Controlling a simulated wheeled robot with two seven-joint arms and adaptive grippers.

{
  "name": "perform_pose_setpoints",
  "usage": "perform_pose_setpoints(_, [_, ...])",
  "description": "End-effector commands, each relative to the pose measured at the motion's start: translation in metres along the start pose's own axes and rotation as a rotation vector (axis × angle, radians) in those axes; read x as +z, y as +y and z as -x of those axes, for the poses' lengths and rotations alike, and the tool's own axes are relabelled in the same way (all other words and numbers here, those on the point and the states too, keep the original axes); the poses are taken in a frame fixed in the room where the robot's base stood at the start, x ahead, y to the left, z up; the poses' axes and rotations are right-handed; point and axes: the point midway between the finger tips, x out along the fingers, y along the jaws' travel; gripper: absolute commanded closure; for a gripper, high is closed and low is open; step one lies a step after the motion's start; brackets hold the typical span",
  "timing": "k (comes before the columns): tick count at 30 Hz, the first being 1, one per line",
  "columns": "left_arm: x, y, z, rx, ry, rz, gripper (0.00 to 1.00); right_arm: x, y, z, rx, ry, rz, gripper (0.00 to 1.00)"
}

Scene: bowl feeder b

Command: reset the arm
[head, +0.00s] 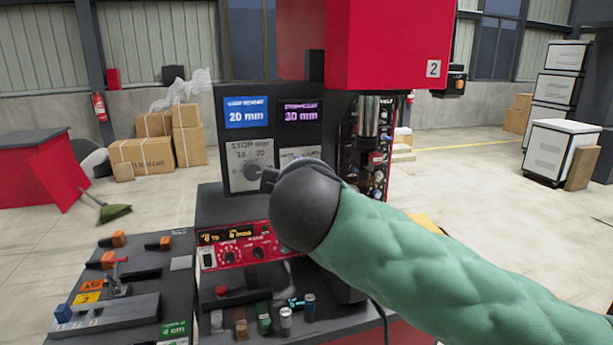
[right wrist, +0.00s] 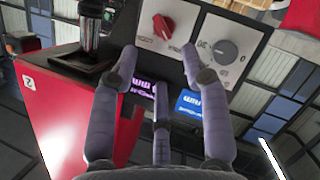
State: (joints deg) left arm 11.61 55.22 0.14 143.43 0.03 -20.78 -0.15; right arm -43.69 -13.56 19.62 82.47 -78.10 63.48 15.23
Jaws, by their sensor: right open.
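My right arm (head: 450,255), in a green quilted sleeve, reaches in from the right in the head view. Its dark wrist hides most of the right gripper (head: 268,179), whose visible finger is close to the grey dial (head: 251,173) on the stop panel. In the right wrist view the grey fingers of this gripper (right wrist: 160,62) are spread open with nothing between them. A red knob (right wrist: 163,26) shows just beyond the fingertips, and the grey dial (right wrist: 224,51) is to their right. Contact with the panel cannot be told. My left gripper is not in view.
The red press head (head: 390,45) stands above and behind my arm. A red control box (head: 240,245) sits below the panel. A console with levers (head: 110,310) is at the lower left. Cartons (head: 150,155) and white cabinets (head: 558,150) stand farther back on open floor.

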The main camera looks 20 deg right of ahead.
Motion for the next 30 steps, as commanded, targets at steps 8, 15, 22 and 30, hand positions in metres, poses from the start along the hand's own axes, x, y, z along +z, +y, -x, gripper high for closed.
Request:
perform_pose_setpoints(8, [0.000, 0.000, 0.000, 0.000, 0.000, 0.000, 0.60, 0.000, 0.000, 0.014, 0.000, -0.001, 0.000, 0.54])
perform_pose_setpoints(15, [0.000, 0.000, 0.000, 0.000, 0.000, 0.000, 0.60, 0.000, -0.001, 0.013, -0.001, -0.001, 0.001, 0.54])
perform_pose_setpoints(22, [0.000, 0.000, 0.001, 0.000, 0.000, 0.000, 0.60, 0.007, -0.055, -0.020, -0.098, -0.030, 0.061, 0.54])
perform_pose_setpoints(30, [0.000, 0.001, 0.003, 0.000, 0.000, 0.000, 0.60, 0.061, -0.204, -0.093, -0.395, -0.129, 0.142, 0.54])
